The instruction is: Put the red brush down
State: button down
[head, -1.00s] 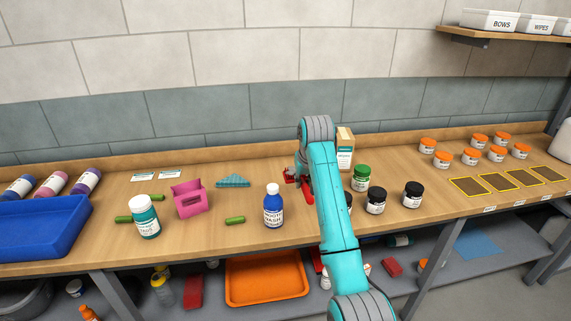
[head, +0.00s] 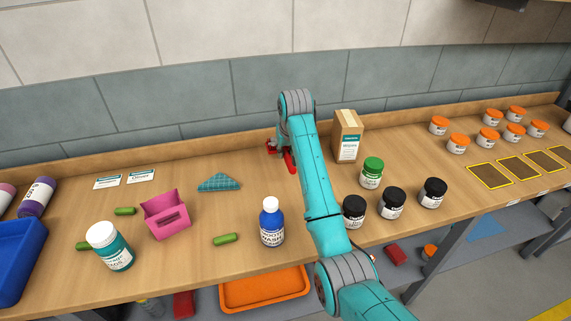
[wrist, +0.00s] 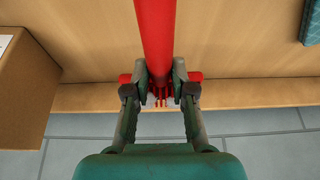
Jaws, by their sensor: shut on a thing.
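The red brush (wrist: 155,40) is in my gripper (wrist: 160,85). In the wrist view its long red handle runs up to the top edge, and red parts show on both sides of the fingers. My gripper is shut on it. In the head view, part of the red brush (head: 290,162) shows at the back of the wooden bench (head: 255,180), left of my teal arm. My arm hides most of the gripper there. I cannot tell whether the brush touches the bench.
A cardboard box (head: 347,122) stands right of my gripper, with a green-lidded jar (head: 371,174) in front. A blue bottle (head: 271,225), a pink holder (head: 166,215) and a teal folded cloth (head: 219,182) are to the left. Bare bench lies between cloth and brush.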

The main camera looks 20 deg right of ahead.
aim_at(286, 171)
jog(key=shift+f, duration=2.65)
jog(key=shift+f, duration=0.1)
jog(key=c, duration=1)
grip_release()
jog(key=v, duration=1.1)
jog(key=shift+s+r, duration=0.25)
jog(key=shift+r, duration=0.3)
